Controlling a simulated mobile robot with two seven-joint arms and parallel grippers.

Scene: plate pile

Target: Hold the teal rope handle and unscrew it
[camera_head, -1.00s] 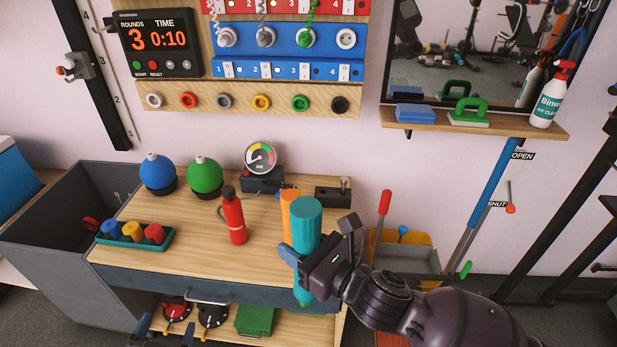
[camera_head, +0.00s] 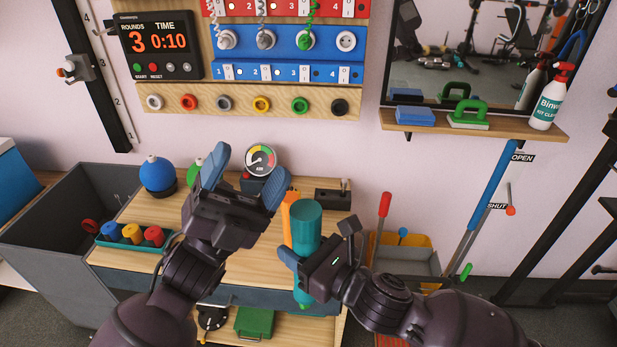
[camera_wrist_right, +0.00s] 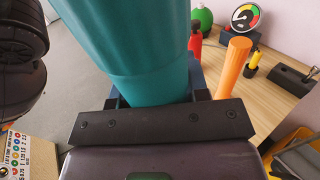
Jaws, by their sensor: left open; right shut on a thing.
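The teal rope handle (camera_head: 307,214) stands roughly upright near the right front of the wooden bench in the head view. My right gripper (camera_head: 293,258) is shut around it below its wide top. In the right wrist view the teal handle (camera_wrist_right: 135,50) fills the upper left, between the fingers. My left gripper (camera_head: 240,178) is open and empty, raised over the bench, to the left of the handle and higher in the picture, apart from it. An orange handle (camera_head: 288,214) stands just behind the teal one, partly hidden. My left arm hides the red bottle in the head view.
The bench (camera_head: 160,210) has a blue ball (camera_head: 157,173), a green ball (camera_wrist_right: 201,18), a pressure gauge (camera_head: 261,160) and a tray of coloured plugs (camera_head: 133,233). A black block (camera_head: 333,200) sits at the back right. A grey bin (camera_head: 60,225) stands left.

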